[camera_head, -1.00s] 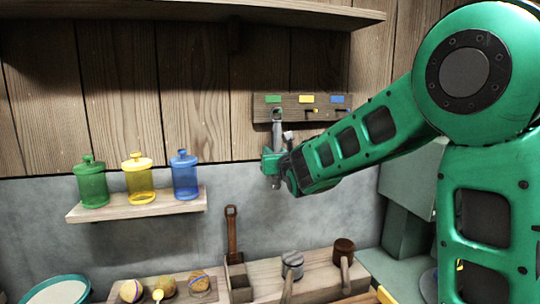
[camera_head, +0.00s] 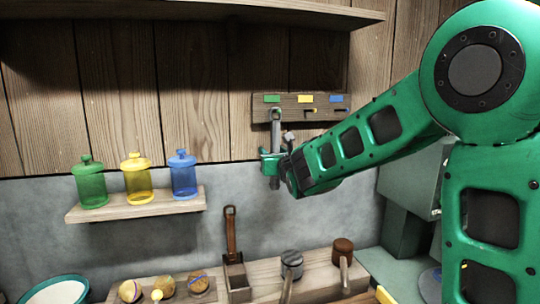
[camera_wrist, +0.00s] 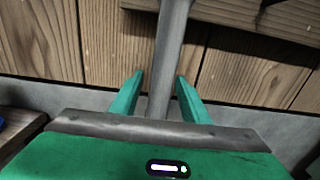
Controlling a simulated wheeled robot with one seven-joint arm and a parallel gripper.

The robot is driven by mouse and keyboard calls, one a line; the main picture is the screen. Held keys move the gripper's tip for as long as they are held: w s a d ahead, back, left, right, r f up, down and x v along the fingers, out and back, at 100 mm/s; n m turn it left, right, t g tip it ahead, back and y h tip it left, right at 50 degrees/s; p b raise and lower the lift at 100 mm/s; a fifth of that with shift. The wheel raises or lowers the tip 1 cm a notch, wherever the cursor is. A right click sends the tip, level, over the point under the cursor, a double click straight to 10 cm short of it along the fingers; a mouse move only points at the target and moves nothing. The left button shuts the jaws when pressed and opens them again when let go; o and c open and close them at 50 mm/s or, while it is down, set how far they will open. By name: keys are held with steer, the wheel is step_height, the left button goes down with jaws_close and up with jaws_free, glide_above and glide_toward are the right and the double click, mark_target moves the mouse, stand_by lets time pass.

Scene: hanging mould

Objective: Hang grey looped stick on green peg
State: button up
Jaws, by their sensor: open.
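The grey looped stick (camera_head: 276,132) hangs upright at the left end of the wooden peg board, under the green label (camera_head: 272,99). Its loop is at the peg there; the green-labelled peg itself is mostly hidden by the loop. My gripper (camera_head: 270,164) is at the lower part of the stick. In the wrist view my gripper (camera_wrist: 155,95) is open, with one green finger on each side of the grey stick (camera_wrist: 168,60), and gaps show between the stick and the fingers.
The wooden peg board (camera_head: 291,115) also has a yellow label (camera_head: 306,99) and a blue label (camera_head: 337,99), with pegs beneath. A shelf (camera_head: 140,205) with green, yellow and blue jars is at left. Wooden blocks with tools stand below.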

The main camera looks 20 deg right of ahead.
steer(key=s, duration=1)
steer(key=s+d+f+m+g+h, duration=0.2)
steer(key=s+d+f+m+g, duration=0.3)
steer(key=s+d+f+m, duration=0.45)
steer(key=s+d+f+m+g+h, duration=0.1)
steer(key=s+d+f+m+g, duration=0.55)
steer(key=m, duration=0.55)
steer(key=s+f+m+g+y, duration=0.1)
steer(key=s+f+m+g, duration=0.2)
steer(key=s+m, duration=0.7)
steer(key=s+f+m+g+y, duration=0.2)
steer(key=s+f+m+g, duration=0.1)
steer(key=s+m, duration=0.8)
steer(key=s+g, duration=0.1)
steer(key=s, duration=0.2)
steer(key=shift+s+d+f, duration=0.3)
steer(key=shift+s+d, duration=0.05)
steer(key=shift+d, duration=0.05)
steer(key=shift+w+f, duration=0.25)
steer(key=shift+w, duration=0.4)
